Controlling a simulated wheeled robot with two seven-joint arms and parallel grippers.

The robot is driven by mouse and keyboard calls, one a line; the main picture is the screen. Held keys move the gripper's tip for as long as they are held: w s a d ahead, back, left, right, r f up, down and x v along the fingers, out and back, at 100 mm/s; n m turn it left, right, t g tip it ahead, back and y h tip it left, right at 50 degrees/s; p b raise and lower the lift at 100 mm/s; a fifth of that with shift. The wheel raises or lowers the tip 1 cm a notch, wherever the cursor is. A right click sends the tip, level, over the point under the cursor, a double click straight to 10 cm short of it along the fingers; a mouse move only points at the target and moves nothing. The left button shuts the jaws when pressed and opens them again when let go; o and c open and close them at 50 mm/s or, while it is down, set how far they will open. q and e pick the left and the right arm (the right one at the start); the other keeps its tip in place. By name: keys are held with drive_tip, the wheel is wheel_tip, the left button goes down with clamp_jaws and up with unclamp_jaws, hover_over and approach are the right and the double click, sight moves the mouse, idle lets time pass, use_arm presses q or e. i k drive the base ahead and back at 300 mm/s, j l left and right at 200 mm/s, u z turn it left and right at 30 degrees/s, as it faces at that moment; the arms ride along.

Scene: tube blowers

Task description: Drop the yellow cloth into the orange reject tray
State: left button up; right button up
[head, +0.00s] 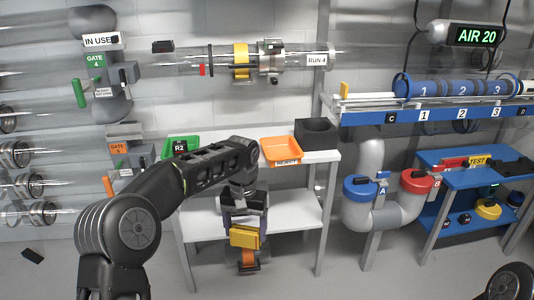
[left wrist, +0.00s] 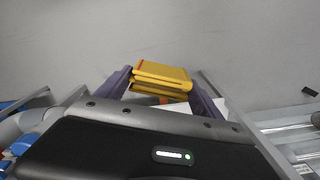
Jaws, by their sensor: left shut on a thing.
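The yellow cloth (head: 245,237) looks like a folded block. My left gripper (head: 246,228) is shut on it and holds it in front of the white bench. In the left wrist view the cloth (left wrist: 161,78) sits between the two purple fingers (left wrist: 160,92), layers stacked. The orange reject tray (head: 270,148), labelled REJECT, stands on the bench top, above and to the right of the cloth in the picture. It looks empty. My left forearm is just left of it. My right gripper is out of view.
A green tray (head: 170,155) marked R2 is on the same bench, left of my arm. A black box (head: 316,133) stands right of the reject tray. An orange and dark item (head: 248,262) shows below the cloth. Blue benches (head: 440,205) and pipes are at right.

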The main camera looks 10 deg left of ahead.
sight(278, 155)
drive_tip(key=z, duration=1.15)
drive_tip(key=j, duration=1.25)
drive_tip(key=k, duration=0.05)
